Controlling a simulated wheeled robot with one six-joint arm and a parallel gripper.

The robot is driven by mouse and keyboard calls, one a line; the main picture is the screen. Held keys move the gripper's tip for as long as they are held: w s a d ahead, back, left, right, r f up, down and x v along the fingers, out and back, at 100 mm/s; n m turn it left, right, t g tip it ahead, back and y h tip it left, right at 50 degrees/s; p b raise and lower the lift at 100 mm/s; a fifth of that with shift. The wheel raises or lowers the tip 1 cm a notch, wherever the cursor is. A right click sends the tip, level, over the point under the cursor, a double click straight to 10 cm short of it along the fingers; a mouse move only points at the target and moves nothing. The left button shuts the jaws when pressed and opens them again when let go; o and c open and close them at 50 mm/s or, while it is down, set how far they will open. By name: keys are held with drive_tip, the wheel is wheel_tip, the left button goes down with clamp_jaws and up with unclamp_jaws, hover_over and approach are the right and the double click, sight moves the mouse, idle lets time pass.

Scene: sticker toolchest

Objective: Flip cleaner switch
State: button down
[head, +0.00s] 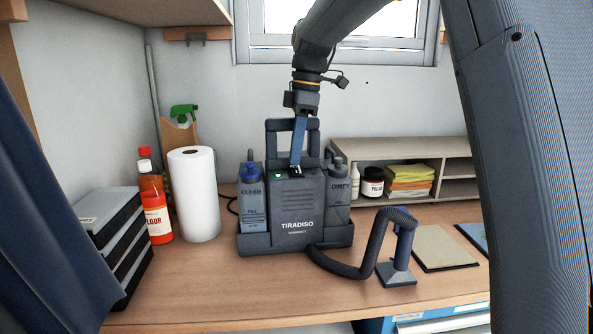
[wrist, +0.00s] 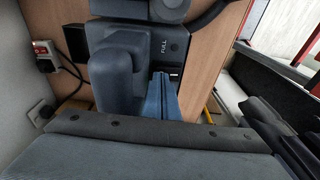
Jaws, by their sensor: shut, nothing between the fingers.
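The cleaner (head: 297,214) is a dark grey machine marked TIRADISO, standing upright on the wooden table with a clear tank at each side. A small dark switch with a white mark (head: 295,170) sits on its top front; it also shows in the wrist view (wrist: 174,75). A small green light (head: 278,177) shows on the left of the cleaner's front. My gripper (head: 295,166) has blue fingers, is shut and empty, and points down at the switch. In the wrist view, the fingertips (wrist: 161,76) are just left of the switch; contact is unclear.
The cleaner's hose (head: 343,268) curves right to an upright nozzle (head: 397,272). A paper towel roll (head: 194,195) and red bottle (head: 156,211) stand left. A shelf (head: 402,146) is behind right. A wall socket with red switch (wrist: 42,46) shows at left in the wrist view.

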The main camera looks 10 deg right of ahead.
sight(296, 167)
drive_tip(key=shift+f, duration=0.4)
idle(0.3)
wheel_tip(296, 167, up, 5)
drive_tip(key=p, duration=0.3)
drive_tip(key=shift+f+p, duration=0.1)
drive_tip(key=shift+p, duration=0.25)
wheel_tip(296, 167, up, 2)
drive_tip(key=shift+r+p, duration=0.1)
drive_tip(key=shift+p, duration=0.2)
drive_tip(key=shift+d, duration=0.1)
